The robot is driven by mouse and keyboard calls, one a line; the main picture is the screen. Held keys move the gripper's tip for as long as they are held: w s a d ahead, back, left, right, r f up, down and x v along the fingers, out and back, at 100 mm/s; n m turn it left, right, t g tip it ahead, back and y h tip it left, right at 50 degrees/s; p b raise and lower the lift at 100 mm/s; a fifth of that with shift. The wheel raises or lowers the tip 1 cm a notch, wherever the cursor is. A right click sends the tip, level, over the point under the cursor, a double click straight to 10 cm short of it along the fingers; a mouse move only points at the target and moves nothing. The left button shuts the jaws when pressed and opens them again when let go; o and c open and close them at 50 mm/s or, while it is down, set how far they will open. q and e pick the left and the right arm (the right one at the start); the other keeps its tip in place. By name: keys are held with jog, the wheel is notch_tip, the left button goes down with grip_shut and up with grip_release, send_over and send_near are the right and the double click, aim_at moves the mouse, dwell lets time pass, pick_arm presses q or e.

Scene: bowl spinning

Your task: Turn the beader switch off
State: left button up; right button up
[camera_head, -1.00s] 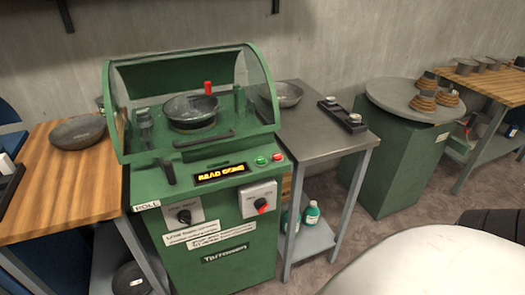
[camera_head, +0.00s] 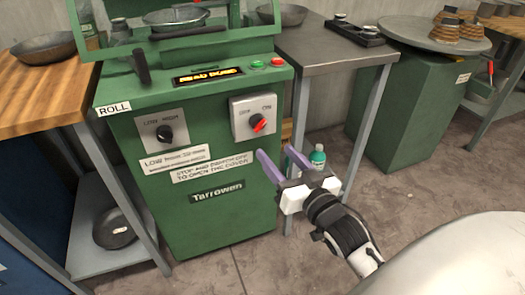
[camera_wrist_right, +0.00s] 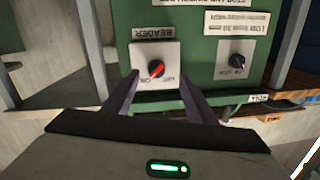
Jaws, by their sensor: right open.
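The beader switch is a red-marked knob (camera_head: 258,123) on a pale plate (camera_head: 242,108) at the right of the green machine's front (camera_head: 215,232). In the head view its pointer seems turned toward the ON side at upper right. The knob also shows in the upside-down right wrist view (camera_wrist_right: 155,69), under the BEADER label (camera_wrist_right: 154,33). My right gripper (camera_head: 277,154) is open and empty, with purple fingers, below and to the right of the switch in the head view. In the wrist view its fingertips (camera_wrist_right: 159,76) frame the knob, seemingly without touching. My left gripper is out of view.
A LOW/HIGH knob (camera_head: 164,133) sits left on the machine front. A grey side table (camera_head: 325,55) with a green bottle (camera_head: 317,156) below stands close right. A wooden table (camera_head: 40,95) stands left.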

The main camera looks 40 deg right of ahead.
aim_at(262, 128)
jog(key=w, duration=0.3)
jog(key=w+d+b, duration=0.1)
jog(key=w, duration=0.3)
jog(key=w+d+b, duration=0.1)
jog(key=w, duration=0.2)
jog(key=shift+w+d+r, duration=0.2)
jog(key=shift+r, duration=0.1)
jog(key=c, duration=1.1)
